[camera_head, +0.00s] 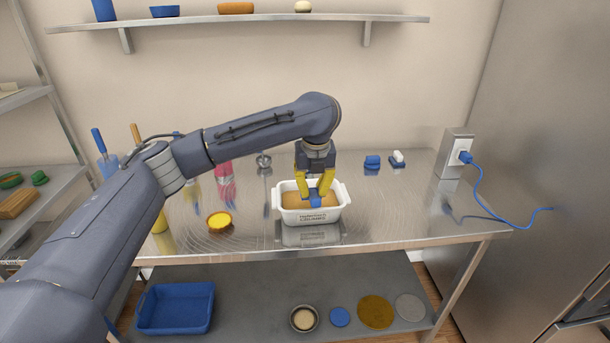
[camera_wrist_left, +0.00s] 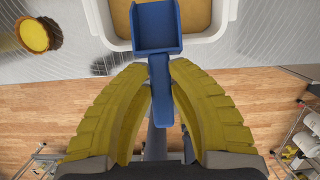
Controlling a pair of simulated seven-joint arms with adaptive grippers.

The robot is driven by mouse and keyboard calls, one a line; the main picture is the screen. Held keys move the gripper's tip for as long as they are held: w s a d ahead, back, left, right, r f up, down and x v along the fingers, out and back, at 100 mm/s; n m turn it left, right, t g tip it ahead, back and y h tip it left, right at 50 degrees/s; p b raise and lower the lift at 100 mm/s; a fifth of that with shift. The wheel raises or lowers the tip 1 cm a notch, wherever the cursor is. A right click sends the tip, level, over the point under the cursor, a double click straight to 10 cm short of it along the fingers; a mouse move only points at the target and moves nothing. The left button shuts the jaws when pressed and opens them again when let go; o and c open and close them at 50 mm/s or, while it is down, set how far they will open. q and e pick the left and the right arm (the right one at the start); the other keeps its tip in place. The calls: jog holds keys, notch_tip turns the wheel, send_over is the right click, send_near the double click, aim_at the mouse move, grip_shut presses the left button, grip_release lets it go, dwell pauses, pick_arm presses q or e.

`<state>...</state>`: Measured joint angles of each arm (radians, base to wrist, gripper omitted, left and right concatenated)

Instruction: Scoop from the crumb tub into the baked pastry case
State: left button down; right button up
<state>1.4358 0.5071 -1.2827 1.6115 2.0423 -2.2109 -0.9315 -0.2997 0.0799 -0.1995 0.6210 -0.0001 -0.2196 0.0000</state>
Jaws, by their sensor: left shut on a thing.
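The white crumb tub (camera_head: 311,216), with lettering on its front, stands on the steel table and holds tan crumbs (camera_head: 291,200). My left gripper (camera_head: 315,194) is above the tub, its yellow fingers shut on the handle of a blue scoop (camera_head: 316,201). In the left wrist view the scoop (camera_wrist_left: 156,27) extends from between the fingers (camera_wrist_left: 160,85) over the tub's near rim (camera_wrist_left: 196,45). Its tray looks empty there. The baked pastry case (camera_head: 219,220), brown-rimmed with a yellow inside, sits left of the tub; it also shows in the left wrist view (camera_wrist_left: 36,36). My right gripper is not in view.
Blue items (camera_head: 372,162) and a small white-topped block (camera_head: 398,157) lie at the back right. A wall socket box with a blue cable (camera_head: 485,185) stands at the table's right end. A pink-red item (camera_head: 226,180) stands behind the pastry case. The front right tabletop is clear.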

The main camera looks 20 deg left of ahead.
pick_arm(q)
jog(key=shift+d, duration=0.2)
dwell(0.4)
jog(key=shift+w+a+f+g+h, duration=0.2)
jog(key=shift+w+f+g, duration=0.25)
jog(key=shift+f, duration=0.4)
jog(key=shift+w+a+f+g+h, duration=0.1)
jog(key=shift+w+f+g+h, duration=0.15)
jog(key=shift+f+g, duration=0.5)
jog(key=shift+w+a+f+g+h, duration=0.15)
jog(key=shift+w+f+g, duration=0.25)
jog(key=shift+f, duration=0.6)
jog(key=shift+w+a+r, duration=0.1)
jog(key=shift+w+a, duration=0.25)
jog(key=shift+w, duration=0.55)
jog(key=shift+w+a, duration=0.4)
jog(key=shift+w, duration=0.55)
jog(key=shift+w+a+r, duration=0.1)
jog(key=shift+w+a, duration=0.25)
jog(key=shift+w, duration=0.55)
jog(key=shift+s+t, duration=0.2)
jog(key=shift+t, duration=0.2)
jog(key=shift+s+t, duration=0.1)
jog(key=shift+t, duration=0.2)
